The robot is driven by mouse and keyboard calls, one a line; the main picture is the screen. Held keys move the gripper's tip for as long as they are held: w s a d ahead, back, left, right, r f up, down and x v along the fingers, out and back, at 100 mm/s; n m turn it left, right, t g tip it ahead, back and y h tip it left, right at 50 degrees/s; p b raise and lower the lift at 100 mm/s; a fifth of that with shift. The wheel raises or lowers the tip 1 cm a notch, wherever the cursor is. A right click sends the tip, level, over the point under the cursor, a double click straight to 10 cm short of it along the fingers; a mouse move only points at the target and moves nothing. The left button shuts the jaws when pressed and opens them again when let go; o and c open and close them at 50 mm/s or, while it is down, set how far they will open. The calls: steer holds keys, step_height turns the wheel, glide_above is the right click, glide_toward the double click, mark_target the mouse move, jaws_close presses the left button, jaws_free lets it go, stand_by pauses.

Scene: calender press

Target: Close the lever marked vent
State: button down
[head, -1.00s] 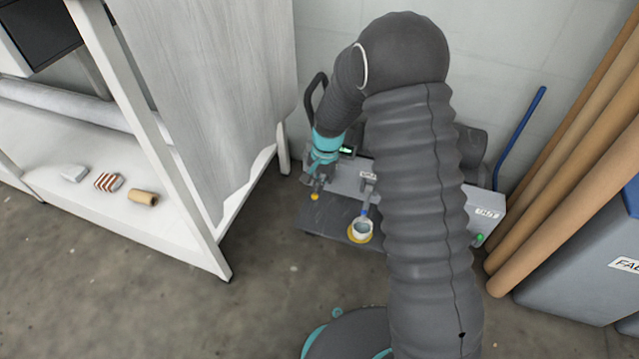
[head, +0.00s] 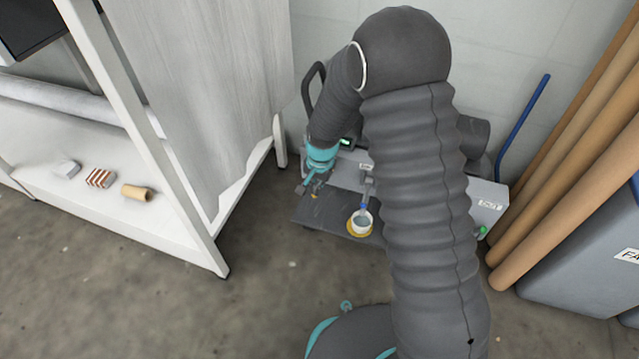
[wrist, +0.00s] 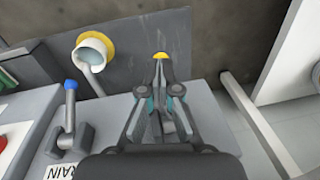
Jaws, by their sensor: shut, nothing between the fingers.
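A lever with a yellow knob (wrist: 160,56) stands just beyond my fingertips in the wrist view; its label and most of its shaft are hidden by my gripper. I cannot read "vent" anywhere. My gripper (wrist: 161,72) is shut and empty, its tips close to this knob; whether they touch it I cannot tell. In the head view my gripper (head: 309,189) is low over the left end of the grey machine (head: 345,175). A second lever with a blue knob (wrist: 71,86) stands to the left in the wrist view, beside a partly hidden label reading "RAIN".
A white cup with a yellow ring (wrist: 92,50) sits beyond the blue-knobbed lever. A red button (wrist: 3,143) is at the left edge. A white shelf (head: 170,225) stands left of the machine, and brown rolls (head: 560,205) lean at right. Open floor lies in front.

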steer(key=shift+w+d+f+b, duration=0.15)
steer(key=shift+f+b, duration=0.1)
steer(key=shift+f, duration=0.4)
steer(key=shift+w+a+f+b, duration=0.1)
steer(key=shift+f+b, duration=0.1)
steer(key=shift+f, duration=0.45)
steer(key=shift+r, duration=0.2)
steer(key=shift+r+p, duration=0.6)
steer(key=shift+r, duration=0.15)
steer(key=shift+r, duration=0.35)
steer(key=s+r+p, duration=0.3)
steer(key=s+r, duration=0.5)
steer(key=r, duration=0.1)
steer(key=shift+s+a, duration=0.3)
steer(key=shift+s, duration=0.1)
